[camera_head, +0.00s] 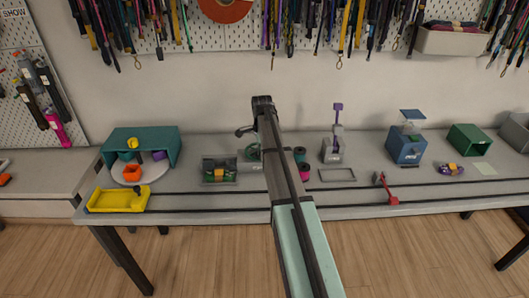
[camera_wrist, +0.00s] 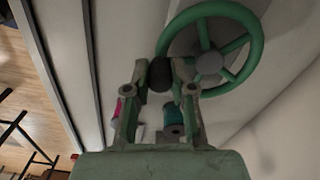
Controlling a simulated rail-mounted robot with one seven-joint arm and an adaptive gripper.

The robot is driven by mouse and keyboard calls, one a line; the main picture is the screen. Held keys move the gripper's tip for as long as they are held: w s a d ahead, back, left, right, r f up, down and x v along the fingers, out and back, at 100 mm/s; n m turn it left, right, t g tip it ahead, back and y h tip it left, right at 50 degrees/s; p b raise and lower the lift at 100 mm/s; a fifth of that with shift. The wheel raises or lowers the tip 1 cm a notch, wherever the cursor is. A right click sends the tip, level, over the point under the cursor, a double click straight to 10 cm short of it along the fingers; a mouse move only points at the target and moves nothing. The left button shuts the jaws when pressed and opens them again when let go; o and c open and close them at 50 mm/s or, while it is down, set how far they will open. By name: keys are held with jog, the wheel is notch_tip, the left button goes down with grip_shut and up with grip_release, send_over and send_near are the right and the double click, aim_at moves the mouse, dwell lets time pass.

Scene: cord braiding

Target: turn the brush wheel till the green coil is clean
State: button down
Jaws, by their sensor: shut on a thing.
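The brush wheel (camera_wrist: 208,62) shows in the wrist view as a green ring with spokes and a grey hub. A dark rounded knob (camera_wrist: 160,74) stands at its rim. My gripper (camera_wrist: 160,85) has its fingers on both sides of this knob and is shut on it. A teal-green coil (camera_wrist: 172,118) shows below the wheel, partly covered by a finger; I cannot tell how clean it is. In the head view, part of the green wheel (camera_head: 253,152) shows left of my arm, and a green coil (camera_head: 299,154) stands right of it. My arm hides my gripper there.
A pink coil (camera_head: 305,173) stands near the green one. A grey tray with small coloured pieces (camera_head: 219,180) is left of the wheel. A grey stand with a purple top (camera_head: 332,150) and an empty frame (camera_head: 337,175) are to the right. Rails run along the table front.

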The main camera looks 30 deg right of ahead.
jog(key=shift+s+a+f+m, duration=0.1)
jog(key=shift+a+m, duration=0.1)
jog(key=shift+m, duration=0.2)
jog(key=c, duration=1)
grip_release()
jog(key=shift+r, duration=0.2)
notch_tip(320, 180, up, 12)
jog(key=shift+f, duration=0.15)
